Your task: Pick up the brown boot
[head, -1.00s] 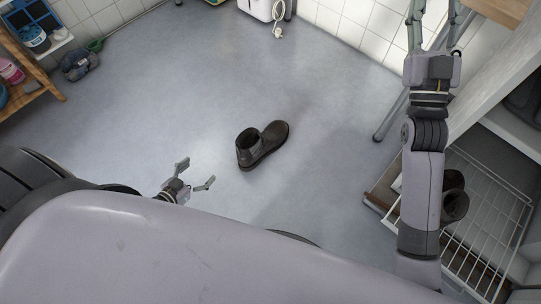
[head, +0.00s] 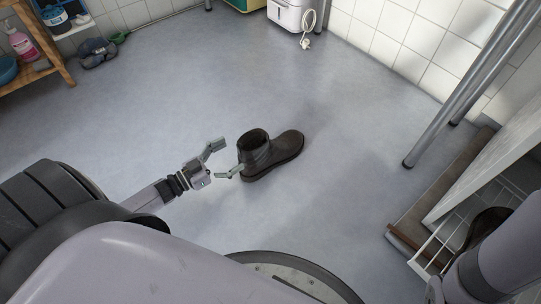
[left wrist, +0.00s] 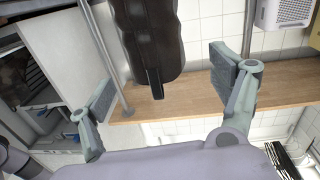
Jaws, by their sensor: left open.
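A dark brown boot (head: 272,156) stands upright on the grey floor in the middle of the head view, its toe to the right. My left gripper (head: 230,157) is open at the left side of its shaft, with the lower finger close to or touching the boot; I cannot tell which. In the left wrist view, a dark part of the boot (left wrist: 148,40) hangs in from the top between the two spread fingers of my left gripper (left wrist: 160,84), not clasped. My right gripper is out of view; only part of my right arm shows at lower right.
Another dark boot (head: 487,226) shows partly in the white wire rack (head: 432,249) at right, behind my arm. A metal leg (head: 440,122) stands nearby. A wooden shelf (head: 62,62) is at upper left, a white appliance (head: 291,14) at the back. Floor around the boot is clear.

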